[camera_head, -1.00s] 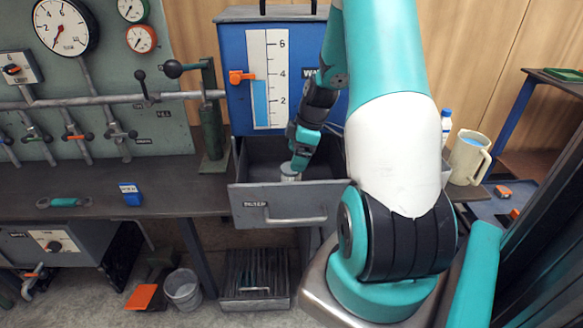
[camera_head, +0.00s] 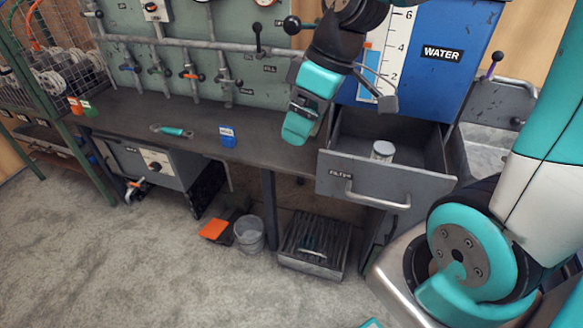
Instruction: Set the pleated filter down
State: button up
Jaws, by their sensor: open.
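The pleated filter (camera_head: 382,152) appears as a small pale cylinder with a light top. It stands upright inside the open grey drawer (camera_head: 385,186) labelled FILTER, apart from the drawer's front wall. My gripper (camera_head: 300,122) is above and to the left of the filter, over the bench edge beside the drawer. It is open, with nothing seen in it, and it is clear of the filter. Its fingertips are hard to make out at this angle. The filter's pleats are too small to tell.
The blue WATER tank (camera_head: 443,57) stands behind the drawer. The bench (camera_head: 190,124) holds a teal-handled tool (camera_head: 172,131) and a blue tag (camera_head: 227,137). A bucket (camera_head: 249,235) and a dark slatted box (camera_head: 315,243) are on the floor below. Open floor lies at left.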

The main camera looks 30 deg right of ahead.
jog(key=s+a+r+g, duration=0.1)
jog(key=s+a+r, duration=0.1)
jog(key=s+a, duration=0.7)
jog(key=shift+s+a+r, duration=0.25)
jog(key=shift+s+a, duration=0.15)
jog(key=shift+s, duration=0.85)
jog(key=shift+c, duration=0.5)
